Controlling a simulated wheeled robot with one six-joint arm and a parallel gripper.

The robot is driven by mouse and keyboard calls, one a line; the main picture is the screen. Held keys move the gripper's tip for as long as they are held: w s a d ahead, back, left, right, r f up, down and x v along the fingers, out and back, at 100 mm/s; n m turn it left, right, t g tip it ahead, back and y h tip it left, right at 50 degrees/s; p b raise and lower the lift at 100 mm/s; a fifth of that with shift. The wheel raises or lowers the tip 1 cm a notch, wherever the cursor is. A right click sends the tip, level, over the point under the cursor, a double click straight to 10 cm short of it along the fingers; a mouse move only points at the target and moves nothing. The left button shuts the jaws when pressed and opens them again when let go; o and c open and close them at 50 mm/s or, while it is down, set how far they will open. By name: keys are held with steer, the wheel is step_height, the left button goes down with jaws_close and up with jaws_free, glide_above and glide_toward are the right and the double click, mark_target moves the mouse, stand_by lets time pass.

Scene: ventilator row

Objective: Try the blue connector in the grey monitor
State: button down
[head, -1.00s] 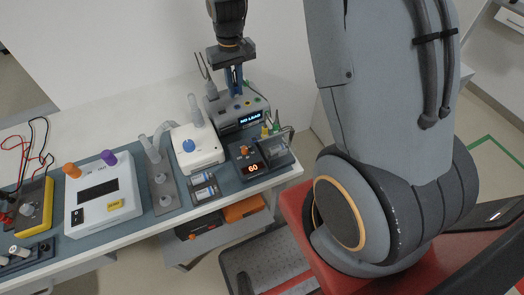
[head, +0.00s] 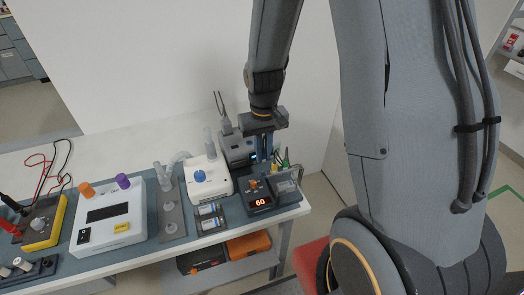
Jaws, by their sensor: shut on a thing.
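The grey monitor (head: 236,146) stands at the back right of the bench. My gripper hides its right part, and only a sliver of its lit display shows. My gripper (head: 264,156) points down at the monitor's right front. Its fingers look shut, with a small thing between them. I take this for the blue connector, but it is too small and hidden to make out. I cannot tell whether it touches the monitor. Green and yellow connectors (head: 282,163) stand upright just right of my gripper.
A dark unit showing 60 (head: 258,197) and a clear-fronted box (head: 286,184) stand close below my gripper. A larger white device (head: 108,214) stands farther left. The bench's back left is bare.

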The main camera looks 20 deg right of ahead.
steer(key=b, duration=0.4)
glide_above(263, 174)
steer(key=shift+s+f, duration=0.1)
steer(key=shift+f, duration=2.45)
steer(key=shift+f+b, duration=0.45)
steer(key=shift+f, duration=0.4)
steer(key=c, duration=1.7)
jaws_free()
steer(key=shift+r, duration=0.2)
step_height(263, 174, up, 7)
steer(key=shift+r+b, duration=0.15)
steer(key=shift+b, duration=0.35)
steer(key=shift+t, duration=0.4)
steer(key=s+r, duration=0.1)
steer(key=s, duration=0.2)
steer(key=s+r, duration=0.1)
steer(key=s, duration=0.2)
steer(key=s+r, duration=0.1)
steer(key=s, duration=0.2)
steer(key=shift+s+a+r, duration=0.25)
steer(key=shift+a, duration=0.1)
